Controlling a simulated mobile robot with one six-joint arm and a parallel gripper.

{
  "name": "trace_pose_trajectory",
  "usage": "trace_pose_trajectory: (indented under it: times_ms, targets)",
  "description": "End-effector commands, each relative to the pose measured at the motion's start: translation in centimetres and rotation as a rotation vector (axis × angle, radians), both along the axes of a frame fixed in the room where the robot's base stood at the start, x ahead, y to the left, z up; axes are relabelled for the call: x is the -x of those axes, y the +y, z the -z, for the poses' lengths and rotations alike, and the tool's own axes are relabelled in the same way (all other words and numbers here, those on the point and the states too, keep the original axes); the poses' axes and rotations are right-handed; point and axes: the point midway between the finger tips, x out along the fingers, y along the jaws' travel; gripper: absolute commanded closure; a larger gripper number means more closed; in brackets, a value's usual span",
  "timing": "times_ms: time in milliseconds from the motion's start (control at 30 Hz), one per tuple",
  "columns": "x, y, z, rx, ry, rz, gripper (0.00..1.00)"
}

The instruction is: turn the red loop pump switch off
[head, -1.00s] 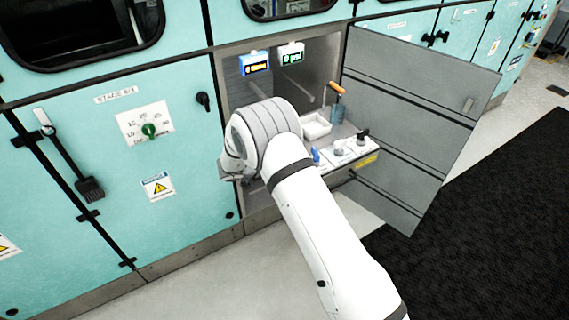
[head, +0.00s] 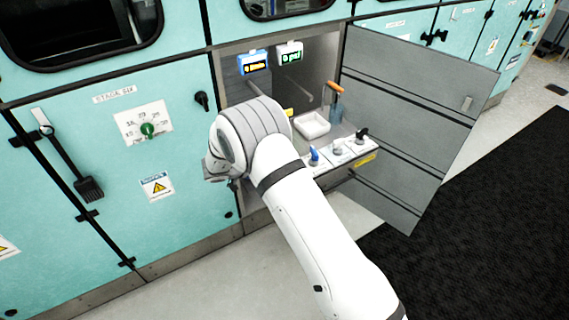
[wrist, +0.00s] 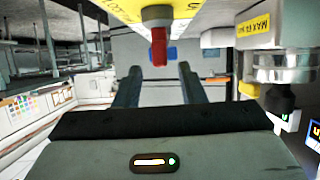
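The red switch (wrist: 158,40) shows in the wrist view, on a yellow-labelled panel (wrist: 118,8) at the top of the picture. Its tip reaches down to the gap between my fingertips. My gripper (wrist: 159,72) is open with nothing between its fingers; I cannot tell whether either one touches the switch. In the head view, my arm hides both my gripper and the red switch. A blue switch (head: 314,156), a pale switch (head: 337,149) and a black switch (head: 362,135) stand on the panel in the open cabinet.
The grey cabinet door (head: 415,120) stands open to the right. A white tray (head: 311,125) and an orange-handled tool (head: 335,95) are inside the cabinet. A metal cylinder with a yellow label (wrist: 255,30) is right of my gripper in the wrist view.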

Motion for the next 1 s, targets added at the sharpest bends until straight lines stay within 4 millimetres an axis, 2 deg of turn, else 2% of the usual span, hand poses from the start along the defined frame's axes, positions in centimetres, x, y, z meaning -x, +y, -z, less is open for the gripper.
trace_pose_trajectory:
  times_ms: [100,233,767,867,967,1000]
  targets:
    - [1.0,1.6,-0.8,-0.001,-0.001,-0.001,0.64]
    - [1.7,2.5,-1.2,-0.001,-0.002,0.000,0.64]
    - [1.9,2.8,-1.4,-0.001,-0.001,0.000,0.64]
    - [1.2,2.5,-2.2,-0.018,-0.014,-0.018,0.64]
    - [-0.7,2.0,-4.6,-0.077,-0.055,-0.087,0.64]
    - [-1.8,1.6,-6.0,-0.112,-0.077,-0.129,0.64]
